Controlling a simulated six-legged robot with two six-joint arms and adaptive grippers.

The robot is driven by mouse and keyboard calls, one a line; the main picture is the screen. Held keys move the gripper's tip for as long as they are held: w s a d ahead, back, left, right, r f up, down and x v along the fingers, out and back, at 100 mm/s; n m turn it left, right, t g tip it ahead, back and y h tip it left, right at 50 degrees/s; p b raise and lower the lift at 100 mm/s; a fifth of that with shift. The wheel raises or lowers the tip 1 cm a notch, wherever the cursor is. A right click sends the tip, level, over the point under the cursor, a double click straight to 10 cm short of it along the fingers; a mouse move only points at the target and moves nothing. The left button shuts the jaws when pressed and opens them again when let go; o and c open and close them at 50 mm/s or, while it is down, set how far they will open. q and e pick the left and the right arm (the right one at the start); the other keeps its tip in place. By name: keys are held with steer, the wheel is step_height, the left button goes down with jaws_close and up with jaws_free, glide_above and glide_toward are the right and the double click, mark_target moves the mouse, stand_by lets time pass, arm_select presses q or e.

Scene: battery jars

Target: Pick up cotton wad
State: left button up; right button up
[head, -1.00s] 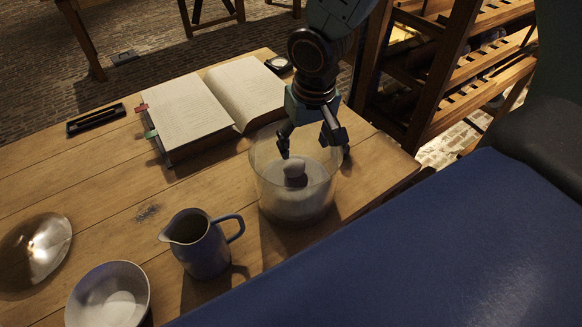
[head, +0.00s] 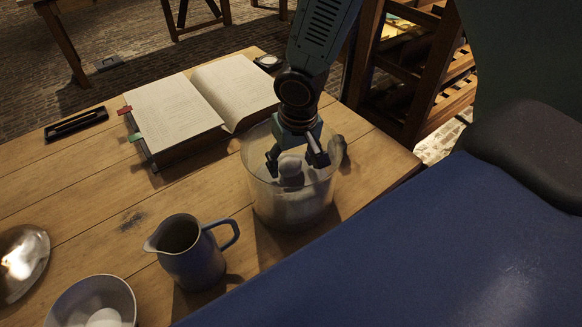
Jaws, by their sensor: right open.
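A glass jar (head: 262,198) stands on the wooden table near its right edge. Inside it, a small rounded whitish wad (head: 291,168), which looks like the cotton wad, sits above paler contents, its underside in shadow. My right gripper (head: 296,165) points down into the jar mouth. Its fingers are apart, one on each side of the wad as seen here. I cannot tell whether they touch it. My left gripper is not in view.
A blue-grey jug (head: 190,258) stands in front of the jar, its handle towards it. An open book (head: 185,105) lies behind. A white bowl (head: 62,305) and a shiny domed object (head: 18,262) are at the front left. A dark pen tray (head: 76,124) lies far left.

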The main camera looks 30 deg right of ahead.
steer(key=shift+s, duration=0.1)
steer(key=shift+a, duration=0.15)
steer(key=shift+w, duration=0.3)
steer(key=c, duration=0.3)
steer(key=shift+s, duration=0.25)
steer(key=c, duration=0.4)
steer(key=shift+c, duration=0.8)
steer(key=shift+w, duration=0.15)
